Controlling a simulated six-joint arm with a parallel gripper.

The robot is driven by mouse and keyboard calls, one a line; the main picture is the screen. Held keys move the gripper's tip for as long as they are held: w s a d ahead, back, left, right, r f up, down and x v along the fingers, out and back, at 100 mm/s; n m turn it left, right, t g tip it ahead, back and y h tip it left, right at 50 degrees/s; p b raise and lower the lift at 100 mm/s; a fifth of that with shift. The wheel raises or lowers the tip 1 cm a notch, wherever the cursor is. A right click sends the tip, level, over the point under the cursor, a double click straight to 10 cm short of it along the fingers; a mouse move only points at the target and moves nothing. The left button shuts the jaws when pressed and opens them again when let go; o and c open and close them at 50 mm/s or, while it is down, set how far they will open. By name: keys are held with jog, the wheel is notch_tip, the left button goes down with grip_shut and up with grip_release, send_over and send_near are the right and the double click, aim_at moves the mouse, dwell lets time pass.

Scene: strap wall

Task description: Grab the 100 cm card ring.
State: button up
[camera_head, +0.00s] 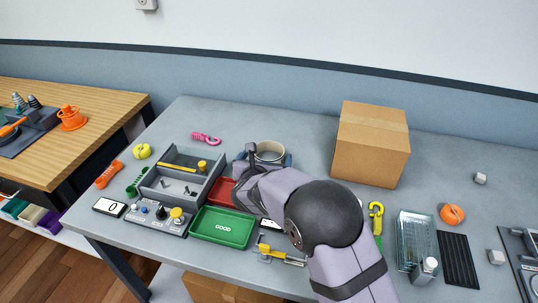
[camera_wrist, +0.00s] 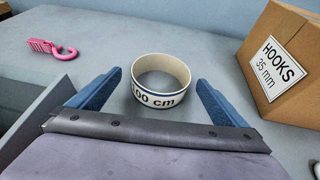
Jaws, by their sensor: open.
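The card ring (camera_wrist: 160,97) is a cream hoop with a blue line and a printed label. The label reads "00 cm" in the wrist view, its first character partly cut off at the left. The ring lies on the grey table, between the two blue fingers of my gripper (camera_wrist: 158,100), with space on both sides. My gripper is open and holds nothing. In the head view the ring (camera_head: 270,147) shows just behind my gripper (camera_head: 266,160), partly hidden by it and my arm.
A cardboard box (camera_wrist: 283,62) labelled "HOOKS 35 mm" stands to the right of the ring. A pink hook (camera_wrist: 52,48) lies at the left. A grey divided tray (camera_head: 183,172), a red tray (camera_head: 221,190) and a green "GOOD" tray (camera_head: 222,227) sit left of my arm.

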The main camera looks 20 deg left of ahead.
aim_at(271, 149)
jog(key=shift+p+x, duration=0.9)
jog(key=shift+x, duration=1.65)
jog(key=shift+d, duration=0.1)
jog(key=c, duration=1.1)
